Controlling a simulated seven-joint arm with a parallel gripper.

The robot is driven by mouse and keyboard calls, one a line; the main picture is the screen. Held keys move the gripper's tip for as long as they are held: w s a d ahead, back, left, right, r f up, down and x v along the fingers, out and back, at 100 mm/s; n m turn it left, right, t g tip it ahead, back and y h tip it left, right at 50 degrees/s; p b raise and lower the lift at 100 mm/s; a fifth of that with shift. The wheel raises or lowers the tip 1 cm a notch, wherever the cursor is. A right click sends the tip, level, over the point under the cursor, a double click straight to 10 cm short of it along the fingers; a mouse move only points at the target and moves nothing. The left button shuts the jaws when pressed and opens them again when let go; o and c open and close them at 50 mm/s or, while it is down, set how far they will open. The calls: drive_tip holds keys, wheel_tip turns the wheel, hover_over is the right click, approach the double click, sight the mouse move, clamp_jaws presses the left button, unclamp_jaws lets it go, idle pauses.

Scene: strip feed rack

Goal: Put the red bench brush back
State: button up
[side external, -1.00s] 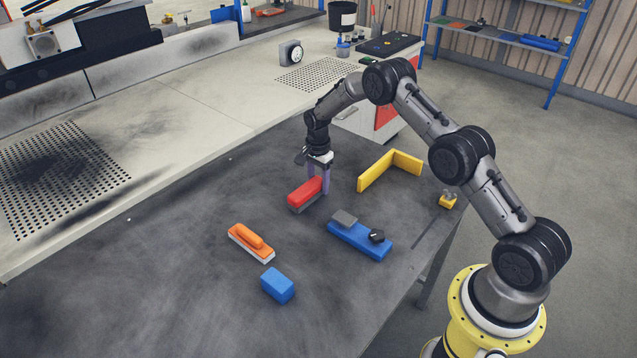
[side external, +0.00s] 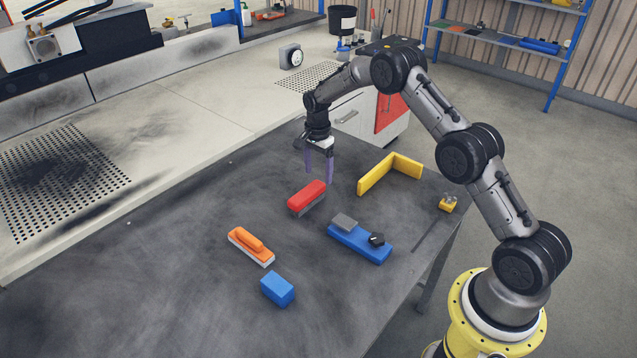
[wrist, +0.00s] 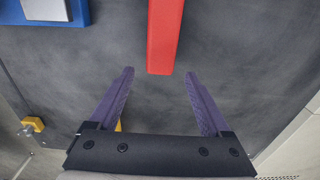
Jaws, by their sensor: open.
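The red bench brush (side external: 307,195), a red block with a grey underside, rests on the dark table. In the wrist view its red top (wrist: 164,35) runs up from just beyond my fingertips. My gripper (side external: 319,180) is open and empty, with two purple fingers pointing down, above and just behind the brush in the side view. In the wrist view the gripper (wrist: 158,72) has its fingers wide apart, with the brush's near end ahead of the gap between them. The fingers look clear of the brush.
On the table (side external: 200,305) are an orange-handled brush (side external: 250,244), a blue block (side external: 277,288), a blue fixture (side external: 358,242) with a grey plate and black knob, a yellow angle piece (side external: 388,173) and a small yellow part (side external: 448,203). Free table surrounds the red brush.

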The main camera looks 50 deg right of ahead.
wheel_tip(320, 180, up, 6)
drive_tip(key=s+a+r+n+t, duration=0.1)
drive_tip(key=s+a+r+n, duration=0.35)
drive_tip(key=s+r, duration=0.5)
drive_tip(key=s+a+r+n+t, duration=0.2)
drive_tip(key=s+a+r+n, duration=0.3)
drive_tip(key=r, duration=0.7)
drive_tip(key=s+a+n+t, duration=0.1)
drive_tip(key=s+n, duration=0.3)
drive_tip(key=s, duration=0.8)
drive_tip(key=s+a+n+t, duration=0.1)
drive_tip(key=s+a+n, duration=0.3)
drive_tip(key=s, duration=0.8)
drive_tip(key=shift+a+f+t, duration=0.3)
drive_tip(key=shift+n, duration=0.25)
